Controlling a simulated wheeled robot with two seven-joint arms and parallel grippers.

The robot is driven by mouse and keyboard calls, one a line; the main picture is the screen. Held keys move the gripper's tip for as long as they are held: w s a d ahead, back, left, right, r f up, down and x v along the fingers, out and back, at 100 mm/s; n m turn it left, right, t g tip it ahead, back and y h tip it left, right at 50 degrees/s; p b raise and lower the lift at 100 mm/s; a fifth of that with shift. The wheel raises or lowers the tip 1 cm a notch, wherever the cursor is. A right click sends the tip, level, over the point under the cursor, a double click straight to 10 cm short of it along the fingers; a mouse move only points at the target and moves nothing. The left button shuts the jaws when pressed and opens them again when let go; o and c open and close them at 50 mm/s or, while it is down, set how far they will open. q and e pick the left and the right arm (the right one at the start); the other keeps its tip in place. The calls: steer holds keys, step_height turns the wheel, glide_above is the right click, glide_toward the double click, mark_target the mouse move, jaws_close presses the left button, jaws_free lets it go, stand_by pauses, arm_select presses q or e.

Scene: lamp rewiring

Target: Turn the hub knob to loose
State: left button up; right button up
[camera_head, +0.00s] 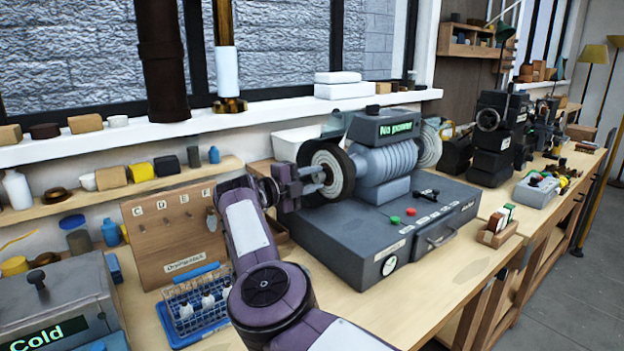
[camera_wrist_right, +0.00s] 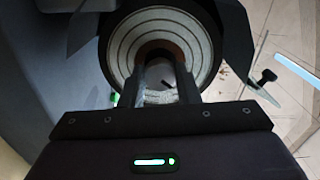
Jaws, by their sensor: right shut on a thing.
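A grey machine (camera_head: 345,238) stands on the bench with a display reading "No power" (camera_head: 396,127). A dark-rimmed wheel with a pale ringed face (camera_head: 338,157) is on its left end. In the right wrist view the wheel face (camera_wrist_right: 200,38) is straight ahead. My right gripper (camera_head: 318,181) is at the wheel's centre. Its fingers (camera_wrist_right: 158,88) are shut on the hub knob (camera_wrist_right: 158,98), a greyish ribbed piece between them. The fingers hide most of the knob, and no loose or tight marking is readable. My left gripper is not in view.
A pegboard with lettered pegs (camera_head: 170,235) and a blue rack of white bottles (camera_head: 190,310) stand left of my right arm. A grey box reading "Cold" (camera_head: 60,290) is at the lower left. A small card holder (camera_head: 497,232) sits right of the machine. Bare bench lies in front.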

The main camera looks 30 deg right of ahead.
steer(key=n+p, duration=0.1)
steer(key=n, duration=0.6)
steer(key=shift+r, duration=0.1)
steer(key=n, duration=0.6)
steer(key=shift+s+d, duration=0.1)
steer(key=shift+n, duration=0.4)
steer(key=o, duration=1)
steer(key=shift+a+f, duration=0.2)
steer(key=shift+a, duration=0.15)
steer(key=a, duration=0.2)
steer(key=a+b, duration=0.1)
steer(key=a, duration=0.4)
steer(key=shift+s, duration=0.25)
